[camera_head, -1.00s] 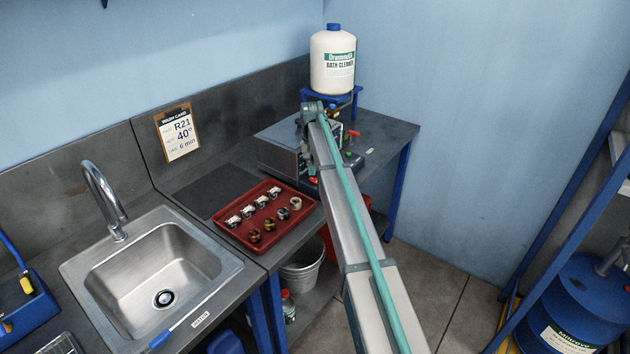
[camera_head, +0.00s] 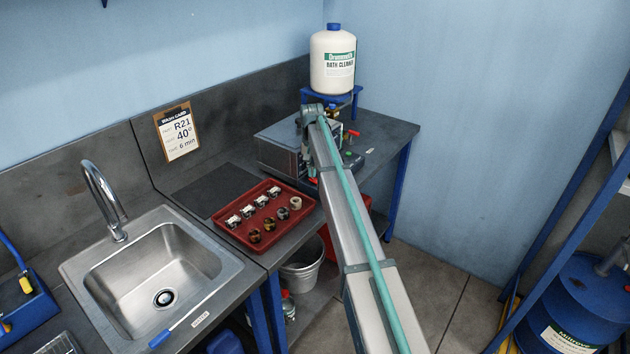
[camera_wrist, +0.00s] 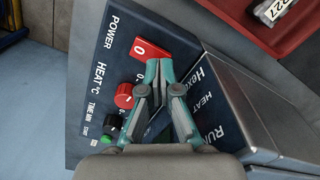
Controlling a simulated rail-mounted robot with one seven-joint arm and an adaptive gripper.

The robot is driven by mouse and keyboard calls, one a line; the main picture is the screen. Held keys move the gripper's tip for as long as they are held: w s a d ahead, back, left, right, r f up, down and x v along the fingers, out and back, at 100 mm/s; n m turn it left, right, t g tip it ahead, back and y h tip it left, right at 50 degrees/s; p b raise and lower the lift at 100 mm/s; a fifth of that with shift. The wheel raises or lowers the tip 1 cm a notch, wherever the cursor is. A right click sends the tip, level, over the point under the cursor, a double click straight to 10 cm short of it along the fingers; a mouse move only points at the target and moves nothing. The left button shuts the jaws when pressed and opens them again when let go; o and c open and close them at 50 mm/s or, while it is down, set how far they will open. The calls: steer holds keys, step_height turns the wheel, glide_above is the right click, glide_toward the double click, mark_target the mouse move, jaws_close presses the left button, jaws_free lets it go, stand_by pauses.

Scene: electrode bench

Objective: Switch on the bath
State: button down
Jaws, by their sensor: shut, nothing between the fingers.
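Beneath the POWER label is a red rocker switch (camera_wrist: 146,49) marked 0. A red HEAT knob (camera_wrist: 124,95), a black TIME knob (camera_wrist: 112,122) and a green button (camera_wrist: 106,139) follow along the panel. My gripper (camera_wrist: 160,68) is shut and empty, its teal fingertips at the red switch's lower edge. I cannot tell whether they touch it.
A red tray (camera_head: 243,233) with several small parts sits left of the bath; its corner shows in the wrist view. A white bath cleaner bottle (camera_head: 333,65) stands on a blue stand (camera_head: 346,97) behind. A sink (camera_head: 150,265) is farther left.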

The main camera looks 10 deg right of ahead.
steer(key=shift+f, duration=0.85)
stand_by(0.4)
steer(key=shift+r+p, duration=1.3)
steer(key=shift+r, duration=2.25)
